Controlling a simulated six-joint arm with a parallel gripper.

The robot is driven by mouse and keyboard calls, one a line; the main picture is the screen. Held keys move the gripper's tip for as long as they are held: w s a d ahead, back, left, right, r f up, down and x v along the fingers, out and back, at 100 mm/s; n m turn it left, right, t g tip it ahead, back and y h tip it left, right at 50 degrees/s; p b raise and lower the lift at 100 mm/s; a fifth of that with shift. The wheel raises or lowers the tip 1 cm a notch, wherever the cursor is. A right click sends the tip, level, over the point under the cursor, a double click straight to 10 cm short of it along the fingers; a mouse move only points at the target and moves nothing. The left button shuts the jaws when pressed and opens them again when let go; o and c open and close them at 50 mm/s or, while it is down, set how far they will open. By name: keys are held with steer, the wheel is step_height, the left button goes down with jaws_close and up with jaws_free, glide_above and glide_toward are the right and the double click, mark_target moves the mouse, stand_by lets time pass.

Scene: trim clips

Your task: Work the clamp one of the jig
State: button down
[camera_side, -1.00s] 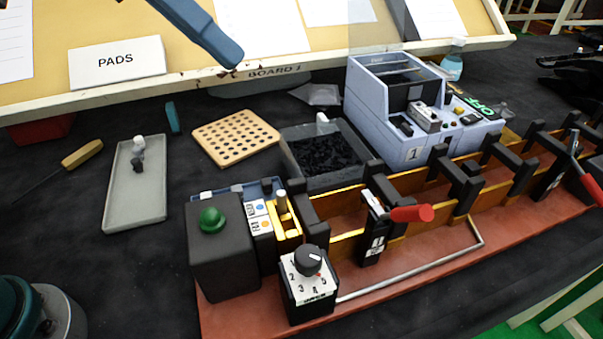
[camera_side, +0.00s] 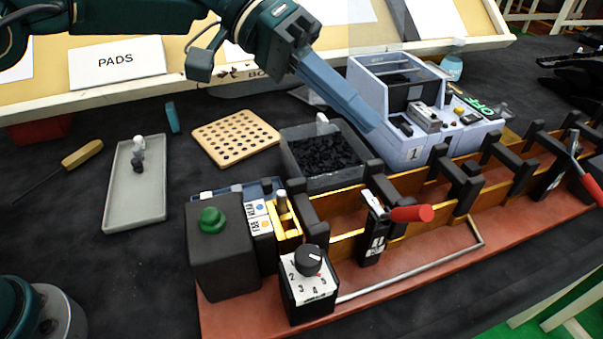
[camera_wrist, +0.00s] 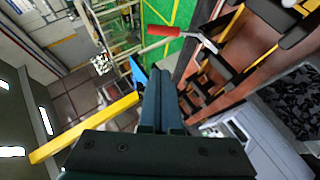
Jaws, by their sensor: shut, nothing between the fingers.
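The jig (camera_side: 430,262) is a long red-brown base with golden rails and black posts, running from front middle to far right. A clamp with a red handle (camera_side: 411,214) and a black labelled block (camera_side: 374,240) stands at its near middle; the handle lies about level. A second red-handled clamp (camera_side: 583,168) is at the right end. My gripper (camera_side: 376,126) is shut and empty, with its blue fingers above the dark-filled bin and beside the blue-grey machine, behind and above the near clamp. In the wrist view, my gripper (camera_wrist: 160,72) points toward a red handle (camera_wrist: 163,31); which clamp that is, I cannot tell.
The blue-grey machine (camera_side: 412,153) marked 1 and the bin (camera_side: 345,180) stand behind the jig. A dial box (camera_side: 309,285) and green-button box (camera_side: 220,260) are at its left end. A perforated board (camera_side: 236,137) and grey tray (camera_side: 136,195) lie left.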

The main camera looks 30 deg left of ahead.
mark_target(410, 209)
steer(key=x, duration=0.5)
steer(key=shift+s+f, duration=0.1)
steer(key=shift+s, duration=0.05)
steer(key=shift+s+d+f, duration=0.3)
steer(key=shift+s+f, duration=0.2)
steer(key=shift+s, duration=0.1)
steer(key=shift+s+d+f, duration=0.3)
steer(key=shift+s+f, duration=0.2)
steer(key=shift+s, duration=0.05)
steer(key=shift+s+d+t+y, duration=0.3)
steer(key=shift+y, duration=0.1)
steer(key=shift+s+d+f+m+t+y, duration=0.35)
steer(key=shift+s+d+m+t+y, duration=0.35)
steer(key=shift+y, duration=0.2)
step_height(410, 209, down, 6)
steer(key=s+d+m+t+y, duration=0.1)
steer(key=s+d+t+y, duration=0.1)
steer(key=s+d, duration=0.1)
steer(key=shift+y, duration=0.3)
